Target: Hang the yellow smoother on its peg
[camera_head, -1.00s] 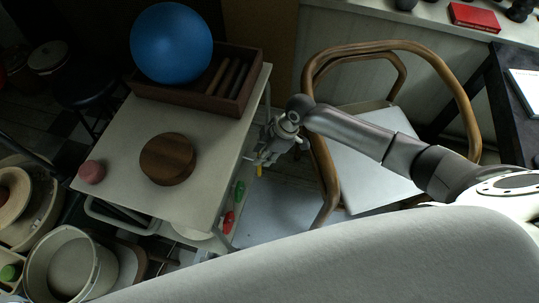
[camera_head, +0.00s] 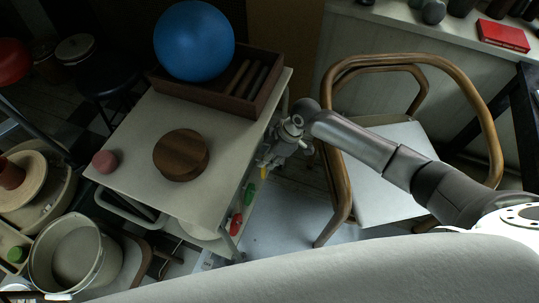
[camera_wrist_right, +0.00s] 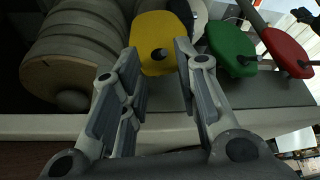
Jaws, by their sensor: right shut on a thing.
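The yellow smoother (camera_wrist_right: 165,30) is a flat rounded plate between the fingers of my right gripper (camera_wrist_right: 160,75) in the right wrist view. A dark round spot shows on its lower part; I cannot tell if this is a knob or a peg end. In the head view, only a bit of the yellow smoother (camera_head: 264,172) shows below my right gripper (camera_head: 267,161), beside the table's right side. The green smoother (camera_wrist_right: 232,48) and red smoother (camera_wrist_right: 286,52) are in a row to its right, each with a dark spot. My left gripper is not in view.
The white table (camera_head: 225,130) carries a blue ball (camera_head: 194,40), a dark wooden box (camera_head: 262,100), a brown round block (camera_head: 181,155) and a pink lump (camera_head: 105,161). A wooden chair (camera_head: 340,180) stands close right of my gripper. Round discs (camera_wrist_right: 75,50) are left of the yellow smoother.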

